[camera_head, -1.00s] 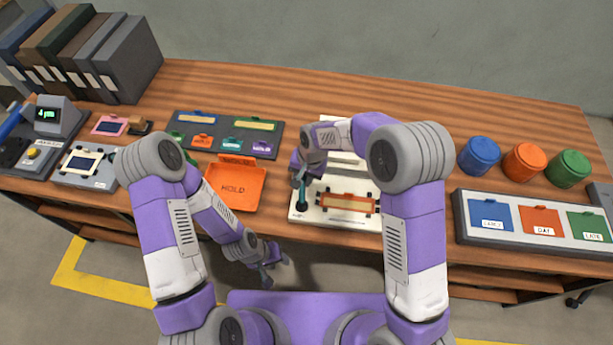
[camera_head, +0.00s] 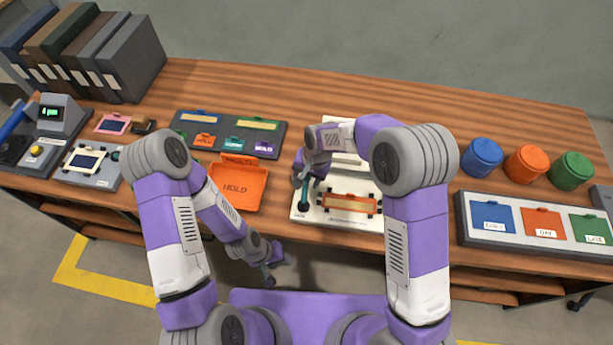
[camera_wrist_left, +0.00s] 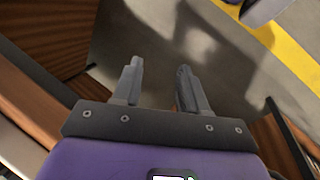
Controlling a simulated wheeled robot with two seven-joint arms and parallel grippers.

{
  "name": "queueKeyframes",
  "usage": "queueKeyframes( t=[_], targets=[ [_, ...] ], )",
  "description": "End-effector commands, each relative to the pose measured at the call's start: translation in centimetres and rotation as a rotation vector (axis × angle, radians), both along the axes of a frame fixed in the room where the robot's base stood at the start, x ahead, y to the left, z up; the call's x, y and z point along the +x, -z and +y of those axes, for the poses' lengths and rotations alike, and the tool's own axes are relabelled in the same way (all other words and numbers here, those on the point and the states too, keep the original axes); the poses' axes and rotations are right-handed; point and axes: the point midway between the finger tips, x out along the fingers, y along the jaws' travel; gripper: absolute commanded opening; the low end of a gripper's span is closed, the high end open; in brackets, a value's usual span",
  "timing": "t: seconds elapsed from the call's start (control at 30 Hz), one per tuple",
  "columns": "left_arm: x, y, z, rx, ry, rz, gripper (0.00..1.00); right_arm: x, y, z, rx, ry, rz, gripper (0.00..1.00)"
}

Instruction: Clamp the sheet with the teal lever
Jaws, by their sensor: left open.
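The teal lever (camera_head: 304,198) stands at the left end of a white board near the table's front edge in the head view. My right gripper (camera_head: 299,182) is at the top of the lever; whether its fingers are closed around it is too small to tell. An orange-framed sheet (camera_head: 349,204) lies on the white board (camera_head: 340,222), to the right of the lever. My left gripper (camera_head: 275,272) is low in front of the table edge, away from the board. In the left wrist view its fingers (camera_wrist_left: 157,85) are apart with nothing between them.
An orange HOLD tray (camera_head: 238,190) lies left of the board. A grey panel with small coloured tags (camera_head: 229,125) is behind it. Blue, orange and green jars (camera_head: 526,164) stand at the right, behind a tray with coloured cards (camera_head: 540,234). The table's back middle is clear.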

Motion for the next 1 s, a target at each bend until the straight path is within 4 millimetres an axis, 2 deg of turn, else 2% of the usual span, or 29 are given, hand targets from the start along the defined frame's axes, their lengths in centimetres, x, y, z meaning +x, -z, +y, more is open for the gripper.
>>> queueKeyframes(
  t=[0.23, 0.5, 0.63, 0.8, 1.0],
  targets=[
    [0.0, -0.2, 0.0, 0.0, 0.0, 0.0, 0.43, 0.0, -0.7, -0.1, 0.001, 0.0, -0.001, 0.56],
    [0.0, -1.2, 0.0, 0.0, 0.0, 0.0, 0.43, -0.2, -5.1, -0.9, 0.001, -0.001, -0.003, 0.56],
    [0.0, -1.5, 0.0, 0.0, 0.0, 0.0, 0.43, -0.3, -6.7, -1.2, 0.001, 0.0, -0.001, 0.56],
    [0.0, -1.6, 0.0, 0.0, 0.0, 0.0, 0.43, -0.4, -7.5, -1.4, 0.0, 0.0, 0.0, 0.56],
    [0.0, -1.6, 0.0, 0.0, 0.0, 0.0, 0.43, -0.4, -7.4, -1.4, 0.0, 0.0, 0.0, 0.56]
  ],
)
